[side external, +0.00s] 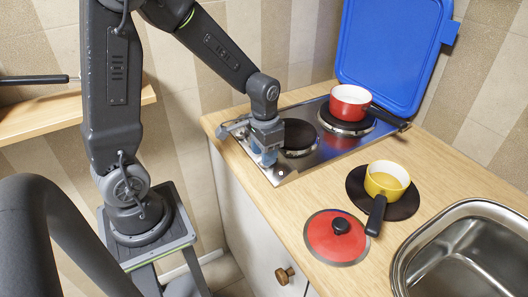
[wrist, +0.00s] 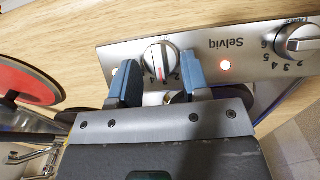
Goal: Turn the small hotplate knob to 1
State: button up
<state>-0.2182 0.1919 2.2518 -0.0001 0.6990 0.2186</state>
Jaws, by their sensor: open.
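The steel hob (side external: 318,150) has two dark hotplates, and its control panel (wrist: 205,50) fills the top of the wrist view. One silver knob (wrist: 160,58) with a red pointer line lies just beyond and between my fingertips, with printed digits beside it. A second silver knob (wrist: 300,38) is at the right edge of the wrist view, ringed by digits. I cannot tell from the markings which hotplate each knob serves. My gripper (side external: 265,157) is open over the hob's front left part; its blue fingers (wrist: 160,70) straddle the first knob, apparently without gripping it.
A red pot (side external: 349,102) stands on the far hotplate; the nearer hotplate (side external: 299,135) is bare. A yellow pot (side external: 386,180) on a black mat, a red pan lid (side external: 325,240) and a sink (side external: 465,250) occupy the counter. A red light (wrist: 225,65) glows between the knobs.

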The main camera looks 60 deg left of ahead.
jog(key=shift+f, duration=0.15)
jog(key=c, duration=0.5)
jog(key=shift+c, duration=0.2)
jog(key=n+h, duration=0.2)
jog(key=n, duration=0.3)
jog(key=shift+a+t+h, duration=0.3)
jog(key=shift+a+h, duration=0.05)
jog(key=shift+h, duration=0.05)
jog(key=n, duration=0.1)
jog(key=n+t+h, duration=0.1)
jog(key=n, duration=0.1)
jog(key=n+h, duration=0.1)
jog(key=n, duration=0.1)
jog(key=shift+s+a+f+t, duration=0.15)
jog(key=shift+s+a+t, duration=0.1)
jog(key=shift+t, duration=0.15)
jog(key=shift+n, duration=0.3)
